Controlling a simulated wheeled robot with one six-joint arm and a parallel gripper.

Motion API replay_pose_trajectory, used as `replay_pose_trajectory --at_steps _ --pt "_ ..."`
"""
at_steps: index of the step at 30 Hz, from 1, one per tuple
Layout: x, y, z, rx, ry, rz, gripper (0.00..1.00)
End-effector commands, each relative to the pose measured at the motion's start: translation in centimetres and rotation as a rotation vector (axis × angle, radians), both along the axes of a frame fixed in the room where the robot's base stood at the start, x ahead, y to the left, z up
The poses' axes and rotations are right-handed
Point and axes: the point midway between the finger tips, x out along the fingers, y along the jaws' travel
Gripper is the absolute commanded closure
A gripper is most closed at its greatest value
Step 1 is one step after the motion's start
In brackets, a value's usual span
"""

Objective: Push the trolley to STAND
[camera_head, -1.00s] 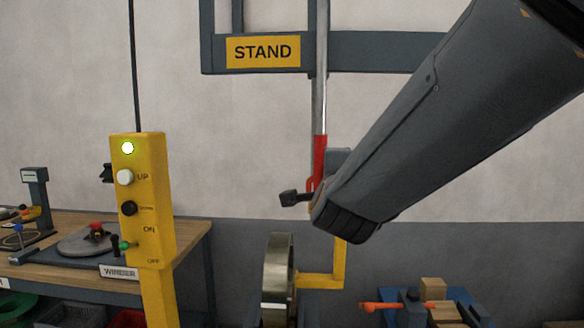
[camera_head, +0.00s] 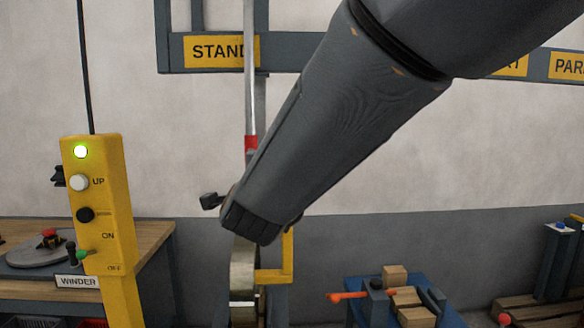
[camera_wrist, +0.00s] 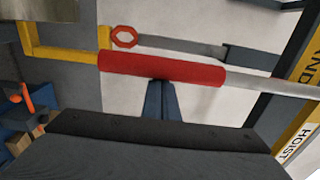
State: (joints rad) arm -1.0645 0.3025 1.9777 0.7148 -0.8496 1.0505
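The trolley's hanging part shows as a pale rod (camera_head: 250,80) with a red handle (camera_head: 251,143), and it hangs upright. The trolley's top is out of view. The rod crosses the right part of the yellow STAND sign (camera_head: 212,51). Below hang a yellow hook arm (camera_head: 288,258) and a brass-coloured coil (camera_head: 242,275). In the wrist view the red handle (camera_wrist: 160,68) lies across the picture. My gripper (camera_wrist: 160,88) meets the handle's lower edge, its fingers together; the tips are partly hidden. In the head view my arm covers part of the handle.
A yellow control post (camera_head: 98,205) with a lit green lamp stands left, before the winder table (camera_head: 150,237). A blue stand with wooden blocks (camera_head: 395,275) is at lower right. A partly hidden sign (camera_head: 515,66) and a PAR... sign (camera_head: 567,66) are on the beam rightward.

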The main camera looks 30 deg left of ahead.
Motion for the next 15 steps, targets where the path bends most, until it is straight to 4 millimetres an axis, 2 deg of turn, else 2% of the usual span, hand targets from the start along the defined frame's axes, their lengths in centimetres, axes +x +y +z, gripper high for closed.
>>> replay_pose_trajectory --at_steps 15 --pt "-2.0 3.2 0.0 -0.001 0.001 0.004 1.00"
